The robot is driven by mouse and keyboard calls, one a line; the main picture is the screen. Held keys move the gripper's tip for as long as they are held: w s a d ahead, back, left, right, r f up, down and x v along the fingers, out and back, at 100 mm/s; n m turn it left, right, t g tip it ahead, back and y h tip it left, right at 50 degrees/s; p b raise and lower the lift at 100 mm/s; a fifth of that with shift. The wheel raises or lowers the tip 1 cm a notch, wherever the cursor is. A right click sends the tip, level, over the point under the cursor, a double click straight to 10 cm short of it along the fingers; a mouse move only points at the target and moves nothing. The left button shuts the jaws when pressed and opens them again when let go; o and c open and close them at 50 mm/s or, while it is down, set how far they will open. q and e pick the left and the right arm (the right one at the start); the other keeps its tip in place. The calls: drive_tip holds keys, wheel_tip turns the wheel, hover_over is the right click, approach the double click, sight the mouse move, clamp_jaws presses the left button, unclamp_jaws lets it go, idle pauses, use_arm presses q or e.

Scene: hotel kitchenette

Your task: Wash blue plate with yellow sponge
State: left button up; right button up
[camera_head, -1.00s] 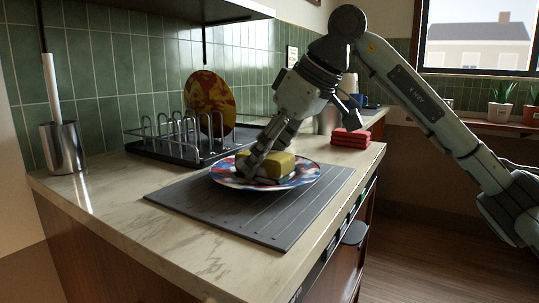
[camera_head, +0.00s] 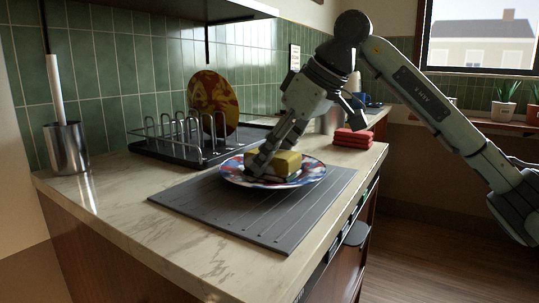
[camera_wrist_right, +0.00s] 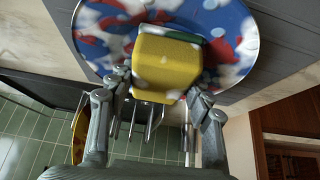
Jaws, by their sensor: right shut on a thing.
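The blue plate (camera_head: 311,175), mottled with red and white, lies on the grey ribbed mat (camera_head: 250,216). It fills the top of the right wrist view (camera_wrist_right: 235,30). The yellow sponge (camera_head: 280,163) is on or just over the plate; I cannot tell whether it touches. It has a green layer on the plate side in the right wrist view (camera_wrist_right: 160,69). My right gripper (camera_head: 262,165) is shut on the sponge, with a finger on each side of it in the right wrist view (camera_wrist_right: 158,92). My left gripper is not in view.
A black dish rack (camera_head: 180,150) holds a red and yellow plate (camera_head: 214,103) behind the mat. A metal holder with a white-handled brush (camera_head: 67,148) stands at the left. Folded red cloths (camera_head: 353,137) lie at the back right. The front left counter is clear.

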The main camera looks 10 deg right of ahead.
sight(250, 179)
drive_tip(key=shift+s+a+f+b, duration=0.1)
drive_tip(key=shift+s+a+b, duration=0.2)
drive_tip(key=shift+s+a, duration=1.2)
drive_tip(key=shift+w+d+p, duration=0.55)
drive_tip(key=shift+w+d, duration=1)
drive_tip(key=shift+s+a+b, duration=0.4)
drive_tip(key=shift+s+a, duration=1.1)
drive_tip(key=shift+w+d, duration=0.15)
drive_tip(key=shift+w+d+p, duration=0.55)
drive_tip(key=shift+w+d, duration=0.75)
drive_tip(key=shift+w, duration=0.05)
drive_tip(key=shift+s+a+b, duration=0.4)
drive_tip(key=shift+s+a, duration=1.1)
drive_tip(key=shift+s, duration=0.05)
drive_tip(key=shift+w+d, duration=0.1)
drive_tip(key=shift+w, duration=0.05)
drive_tip(key=shift+w+d+p, duration=0.45)
drive_tip(key=shift+w+d, duration=0.95)
drive_tip(key=shift+d, duration=0.05)
